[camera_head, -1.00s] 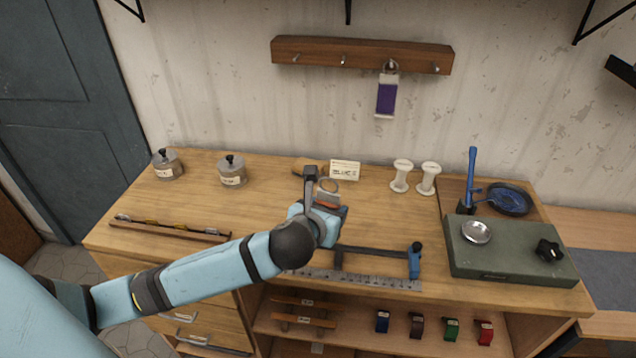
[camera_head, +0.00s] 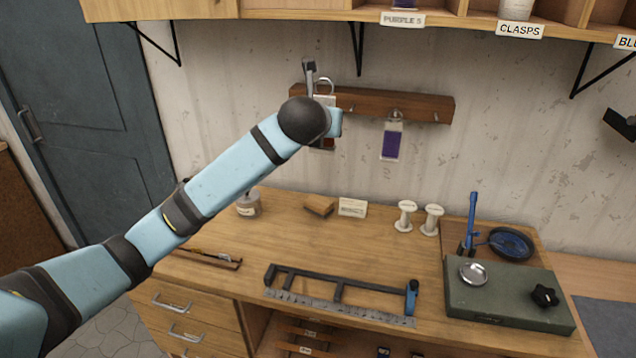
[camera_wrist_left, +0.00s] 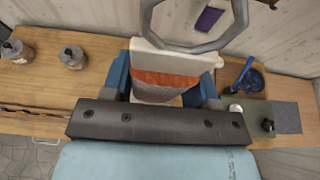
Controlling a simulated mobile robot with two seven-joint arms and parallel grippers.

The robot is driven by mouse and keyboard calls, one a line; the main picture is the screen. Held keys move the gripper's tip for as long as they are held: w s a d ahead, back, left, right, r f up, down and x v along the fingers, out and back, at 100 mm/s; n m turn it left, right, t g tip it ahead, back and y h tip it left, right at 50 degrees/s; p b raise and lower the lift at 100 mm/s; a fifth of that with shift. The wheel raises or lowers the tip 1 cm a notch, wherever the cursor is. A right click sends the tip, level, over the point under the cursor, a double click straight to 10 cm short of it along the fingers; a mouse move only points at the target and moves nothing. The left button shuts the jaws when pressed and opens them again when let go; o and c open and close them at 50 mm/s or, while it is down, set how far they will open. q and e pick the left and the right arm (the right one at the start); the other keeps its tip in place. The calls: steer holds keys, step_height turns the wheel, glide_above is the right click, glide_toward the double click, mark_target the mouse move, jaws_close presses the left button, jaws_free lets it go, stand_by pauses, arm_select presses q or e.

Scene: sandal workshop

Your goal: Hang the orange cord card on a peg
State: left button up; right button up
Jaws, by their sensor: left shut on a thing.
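My left gripper (camera_head: 325,122) is raised in front of the left end of the wooden peg rail (camera_head: 365,104) on the wall. It is shut on the orange cord card (camera_wrist_left: 165,78), a pale card wound with orange cord, with a grey ring at its top. In the head view my arm hides most of the card; the ring (camera_head: 325,84) shows near the rail's top edge. I cannot tell whether it touches a peg. A purple cord card (camera_head: 392,142) hangs from a peg to the right. Bare pegs (camera_head: 435,118) show on either side of it. My right gripper is out of view.
The workbench below holds white spools (camera_head: 405,216), a brown block (camera_head: 319,205), a black-and-blue frame tool (camera_head: 340,288) and a green box (camera_head: 505,295). A shelf (camera_head: 450,22) with brackets overhangs the rail.

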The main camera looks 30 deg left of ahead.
arm_select(q)
step_height(320, 180, up, 27)
steer(key=w+a+p, duration=0.2)
steer(key=s+r+p, duration=0.1)
steer(key=s+r, duration=0.2)
steer(key=r, duration=0.7)
steer(key=s+a+r+p, duration=0.1)
steer(key=s+r, duration=0.3)
steer(key=r, duration=0.6)
steer(key=shift+s+r, duration=0.15)
steer(key=shift+s, duration=0.05)
steer(key=shift+w, duration=0.1)
